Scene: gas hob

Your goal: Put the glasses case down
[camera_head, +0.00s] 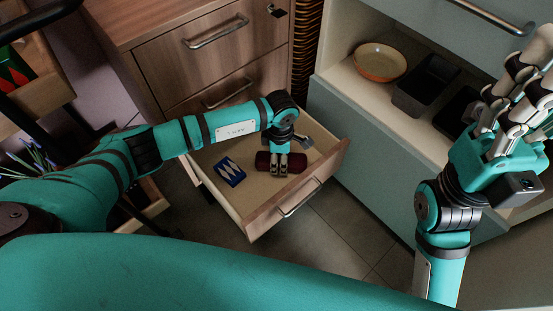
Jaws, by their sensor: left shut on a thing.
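The glasses case (296,162) is dark red and lies in the area of the open wooden drawer (256,213), near its right front part. My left gripper (280,173) reaches down into the drawer and is shut on the case, its fingers covering the case's middle. I cannot tell whether the case touches the drawer floor. My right gripper (511,115) is raised at the right, in front of the pale cabinet, away from the case. Its fingers point up, and whether it is open or shut is unclear.
A blue and white box (229,171) lies in the drawer left of the case. An orange bowl (380,62) and a dark bin (425,84) stand in the cabinet at right. The drawer has bare floor between the box and the case.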

